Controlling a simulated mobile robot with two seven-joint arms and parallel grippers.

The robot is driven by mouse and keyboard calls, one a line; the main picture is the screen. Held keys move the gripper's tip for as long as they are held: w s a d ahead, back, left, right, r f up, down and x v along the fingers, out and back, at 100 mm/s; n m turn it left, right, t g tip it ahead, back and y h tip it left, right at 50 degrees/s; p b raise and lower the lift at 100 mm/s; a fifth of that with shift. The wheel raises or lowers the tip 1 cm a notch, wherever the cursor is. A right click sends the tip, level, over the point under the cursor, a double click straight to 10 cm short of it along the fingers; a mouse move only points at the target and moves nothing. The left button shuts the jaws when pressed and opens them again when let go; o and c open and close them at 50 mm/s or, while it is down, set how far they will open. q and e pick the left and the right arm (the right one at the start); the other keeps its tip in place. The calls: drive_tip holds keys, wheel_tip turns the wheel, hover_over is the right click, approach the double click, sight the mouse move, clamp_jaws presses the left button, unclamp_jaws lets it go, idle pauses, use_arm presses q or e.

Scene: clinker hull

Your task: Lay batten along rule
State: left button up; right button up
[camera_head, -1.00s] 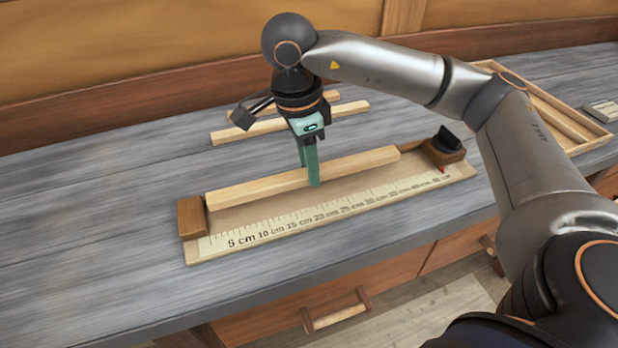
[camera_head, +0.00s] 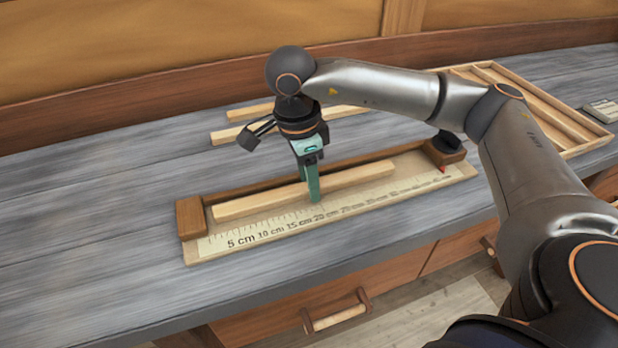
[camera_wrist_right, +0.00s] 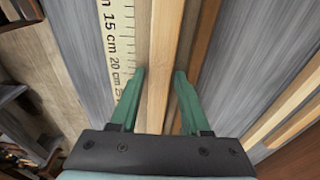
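The pale batten (camera_head: 350,186) is over the measuring board, roughly parallel to the rule (camera_head: 290,228) and behind its printed scale. My right gripper (camera_head: 313,197) is around the batten near its middle, one finger on each side. A strip of bare board shows between batten and scale. The batten's left end is just right of the wooden end block (camera_head: 191,218). I cannot tell whether its underside touches the board. My left gripper is out of view.
A block with a black knob (camera_head: 446,143) and a red pointer (camera_head: 442,169) stand at the board's right end. Other battens (camera_head: 225,134) lie behind the board. A divided wooden tray (camera_head: 580,140) is at the back right. The bench (camera_head: 90,220) is clear at left.

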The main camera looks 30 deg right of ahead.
sight(301, 187)
drive_tip(key=shift+r, duration=0.15)
wheel_tip(301, 187, up, 12)
drive_tip(key=a+p, duration=0.1)
drive_tip(key=p, duration=0.1)
drive_tip(key=shift+w+a, duration=0.2)
idle(0.4)
